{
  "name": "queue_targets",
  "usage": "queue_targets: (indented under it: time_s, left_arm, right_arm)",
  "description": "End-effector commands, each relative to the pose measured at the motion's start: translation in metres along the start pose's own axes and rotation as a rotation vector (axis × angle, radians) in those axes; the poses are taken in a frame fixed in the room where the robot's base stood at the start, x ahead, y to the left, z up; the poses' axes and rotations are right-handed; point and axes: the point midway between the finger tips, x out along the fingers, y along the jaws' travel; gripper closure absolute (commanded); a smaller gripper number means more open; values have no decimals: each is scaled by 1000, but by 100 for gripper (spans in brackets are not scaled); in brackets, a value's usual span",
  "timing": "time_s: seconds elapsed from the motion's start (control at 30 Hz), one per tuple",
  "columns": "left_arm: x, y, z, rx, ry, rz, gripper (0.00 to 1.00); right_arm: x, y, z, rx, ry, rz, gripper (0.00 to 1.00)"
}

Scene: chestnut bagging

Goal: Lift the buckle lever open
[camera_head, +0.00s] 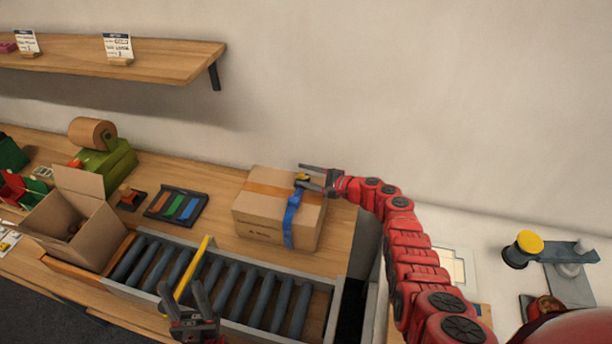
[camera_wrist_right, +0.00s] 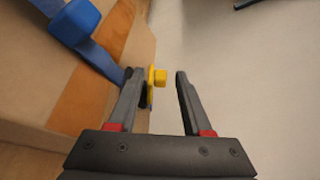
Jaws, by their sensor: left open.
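A closed cardboard box (camera_head: 262,215) with orange tape stands behind the roller conveyor. A blue strap (camera_head: 290,222) runs over its top and down its front. It also shows in the right wrist view (camera_wrist_right: 108,62). The yellow buckle lever (camera_head: 303,177) is at the strap near the box's back edge. In the right wrist view, the yellow lever (camera_wrist_right: 160,78) lies between the fingers, close to the left finger. My right gripper (camera_head: 302,174) is open around it, with a gap to the right finger. My left gripper (camera_head: 181,289) is open and empty over the conveyor.
The roller conveyor (camera_head: 232,285) with a yellow bar (camera_head: 193,268) across it lies in front. An open carton (camera_head: 65,215) stands left. A tray with coloured strips (camera_head: 176,205) lies left of the box. A shelf (camera_head: 160,58) hangs above left.

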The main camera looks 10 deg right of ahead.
Motion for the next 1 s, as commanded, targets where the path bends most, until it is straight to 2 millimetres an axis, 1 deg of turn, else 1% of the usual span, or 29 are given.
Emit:
queue_targets:
  time_s: [0.03, 0.17, 0.2, 0.27, 0.57, 0.77, 0.87, 1.0]
  left_arm:
    - [0, 0, 0, 0, 0, 0, 50]
    - [0, 0, 0, 0, 0, 0, 50]
    - [0, 0, 0, 0, 0, 0, 50]
    - [0, 0, 0, 0, 0, 0, 50]
    - [0, 0, 0, 0, 0, 0, 50]
    - [2, 0, 0, 0, 0, 0, 50]
    - [-4, 0, 1, 0, 0, 0, 50]
    - [-18, 1, 3, 0, 0, 0, 50]
  right_arm:
    - [0, 0, 0, 0, 0, 0, 58]
    - [0, 0, 0, 1, 0, 0, 81]
    - [0, 0, 0, 1, 0, 0, 88]
    - [0, 0, 0, 1, 1, 0, 99]
    - [-1, -2, 0, 3, 1, -1, 100]
    - [-1, -10, -3, 94, 3, 34, 100]
    - [1, -11, -6, 166, 3, 64, 100]
    - [3, -13, -9, 255, 2, 101, 100]
